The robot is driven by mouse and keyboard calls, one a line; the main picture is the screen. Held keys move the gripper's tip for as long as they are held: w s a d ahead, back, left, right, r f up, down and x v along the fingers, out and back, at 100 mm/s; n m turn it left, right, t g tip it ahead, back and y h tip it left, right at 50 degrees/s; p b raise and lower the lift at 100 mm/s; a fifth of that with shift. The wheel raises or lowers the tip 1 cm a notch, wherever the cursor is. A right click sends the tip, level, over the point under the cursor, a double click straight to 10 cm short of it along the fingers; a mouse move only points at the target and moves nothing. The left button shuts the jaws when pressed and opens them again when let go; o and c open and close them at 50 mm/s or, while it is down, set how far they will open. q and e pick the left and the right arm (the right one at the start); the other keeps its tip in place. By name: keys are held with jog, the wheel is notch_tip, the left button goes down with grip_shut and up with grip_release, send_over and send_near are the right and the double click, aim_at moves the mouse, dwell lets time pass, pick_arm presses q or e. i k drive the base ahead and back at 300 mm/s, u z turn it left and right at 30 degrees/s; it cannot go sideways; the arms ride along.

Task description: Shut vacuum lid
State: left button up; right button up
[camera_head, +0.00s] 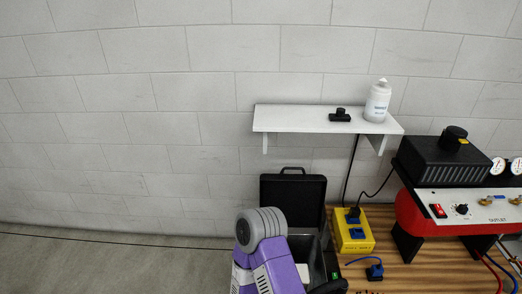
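A black case-like unit, which looks like the vacuum, stands at the bottom centre. Its black lid (318,190) is raised, standing nearly upright at the back with a small handle on its top edge. The open inside (303,271) shows partly, with a pale item in it. A purple and grey rounded arm-like part covers the front left of the unit and the lower left of the lid. I see neither of my grippers, and nothing visibly grips the lid.
A wooden table (420,275) at the right holds a yellow socket box (353,232), a blue plug (375,271) and a red and black machine (440,205). A white shelf (290,118) above carries a white bottle (377,103) and a black fitting (340,115). The left floor (120,262) is clear except for a dark cable.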

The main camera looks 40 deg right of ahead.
aim_at(301, 198)
jog(key=i, duration=2.15)
jog(key=z, duration=1.7)
